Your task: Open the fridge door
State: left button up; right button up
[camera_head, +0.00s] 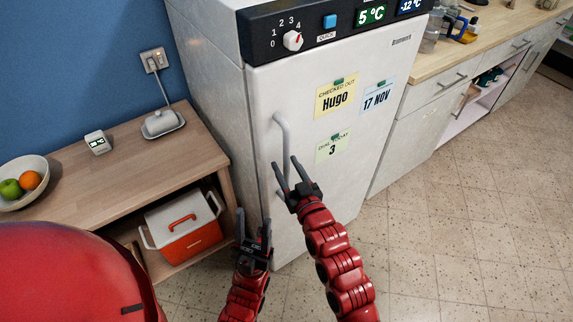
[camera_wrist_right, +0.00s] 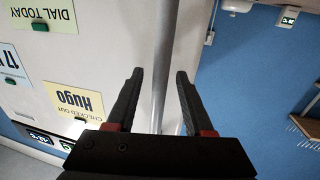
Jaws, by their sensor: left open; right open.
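The white fridge (camera_head: 225,100) stands in the middle of the head view, its door (camera_head: 375,140) shut. A grey vertical bar handle (camera_head: 283,135) is on the door's left side. My right gripper (camera_head: 290,170) is open in front of the handle's lower part. In the right wrist view the handle (camera_wrist_right: 163,50) lies between the spread fingers of my right gripper (camera_wrist_right: 159,75), with gaps at both sides; I cannot tell how deep it sits. My left gripper (camera_head: 253,222) is open and empty, lower, near the fridge's bottom left corner.
A wooden side table (camera_head: 95,180) stands left of the fridge, with a fruit bowl (camera_head: 24,182) on top and an orange-and-white cooler (camera_head: 185,225) on its shelf. A counter (camera_head: 490,45) runs to the right. The tiled floor (camera_head: 440,235) at the right front is clear.

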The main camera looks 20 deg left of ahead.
jog(key=shift+w+a, duration=0.15)
grip_shut()
jog(key=shift+f, duration=0.1)
dwell(1.4)
